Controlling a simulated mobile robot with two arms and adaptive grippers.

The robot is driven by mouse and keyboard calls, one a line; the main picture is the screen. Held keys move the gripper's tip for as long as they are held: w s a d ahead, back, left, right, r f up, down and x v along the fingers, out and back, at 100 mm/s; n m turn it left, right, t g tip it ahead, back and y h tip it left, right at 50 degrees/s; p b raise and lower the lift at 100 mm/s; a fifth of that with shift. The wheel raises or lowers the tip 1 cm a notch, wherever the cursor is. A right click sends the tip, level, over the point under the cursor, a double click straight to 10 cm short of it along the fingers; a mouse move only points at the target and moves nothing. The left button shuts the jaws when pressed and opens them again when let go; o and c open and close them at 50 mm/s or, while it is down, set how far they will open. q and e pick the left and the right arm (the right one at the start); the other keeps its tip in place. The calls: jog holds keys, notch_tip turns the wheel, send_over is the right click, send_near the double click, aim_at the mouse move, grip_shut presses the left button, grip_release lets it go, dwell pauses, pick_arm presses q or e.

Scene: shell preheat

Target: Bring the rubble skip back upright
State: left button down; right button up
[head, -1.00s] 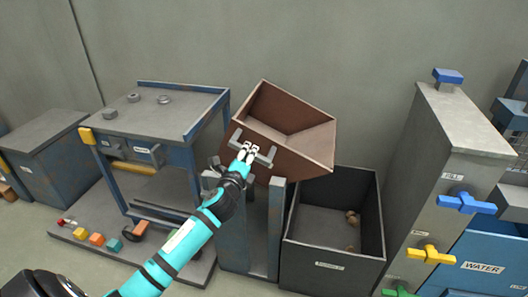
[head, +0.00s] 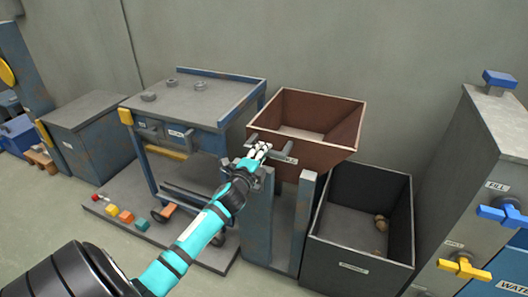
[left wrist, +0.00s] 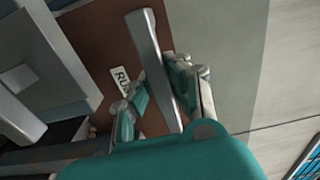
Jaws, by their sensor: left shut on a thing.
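The rubble skip (head: 325,153) is a rust-brown open box held between grey-blue posts (head: 305,215). It now sits nearly level, its opening facing up, and its inside looks empty. A grey bar handle (head: 284,158) runs across its front. My left gripper (head: 262,149) is at the left part of this handle. In the left wrist view the fingers of my left gripper (left wrist: 165,95) are closed around the grey handle (left wrist: 150,60), with the brown skip front (left wrist: 90,45) and a partly hidden label behind. My right gripper is not in view.
A dark open bin (head: 335,262) with a few brown lumps (head: 381,222) stands below right of the skip. A blue-grey workbench (head: 200,100) is to the left. A grey cabinet (head: 490,150) with blue and yellow valve handles stands at the right.

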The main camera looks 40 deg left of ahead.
pick_arm(q)
jog(key=shift+f, duration=0.2)
jog(key=c, duration=1.2)
grip_release()
jog(key=shift+a, duration=0.15)
jog(key=shift+c, duration=0.2)
jog(key=shift+s, duration=0.15)
jog(key=v, duration=1.2)
jog(key=shift+r, duration=0.1)
